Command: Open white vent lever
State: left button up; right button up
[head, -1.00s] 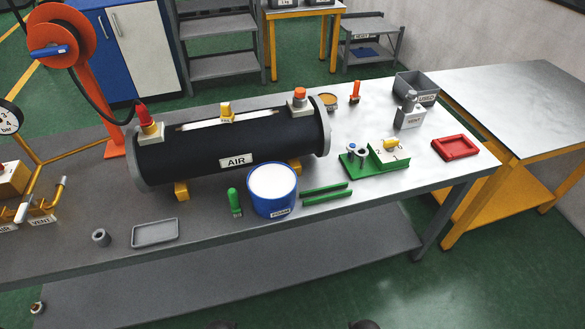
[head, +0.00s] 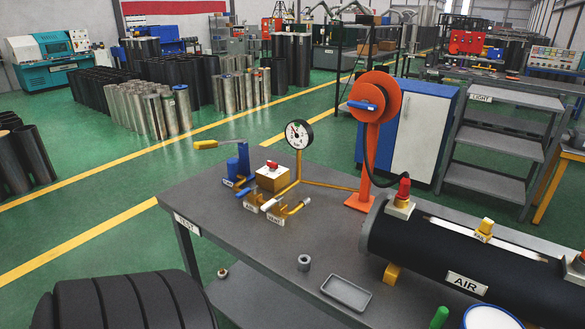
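The vent valve (head: 282,213) sits on the bench's left part, at the front of a small yellow pipe assembly, with a VENT label (head: 275,220) on it. A small pale lever end (head: 305,201) shows at its right side. It is too small to tell its exact position. Beside it on the left is a similar yellow valve (head: 255,201) with a blue handle (head: 243,193). A yellow box with a red knob (head: 272,166) stands behind them. Neither of my grippers is in view.
A pressure gauge (head: 298,134) stands behind the valves, and an orange hose reel (head: 375,97) to their right. The black AIR tank (head: 440,250), a grey ring (head: 304,262) and a grey tray (head: 346,293) are nearer. A dark ribbed shape (head: 130,302) fills the bottom left.

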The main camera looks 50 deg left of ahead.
aim_at(264, 207)
jog(key=u, duration=1.8)
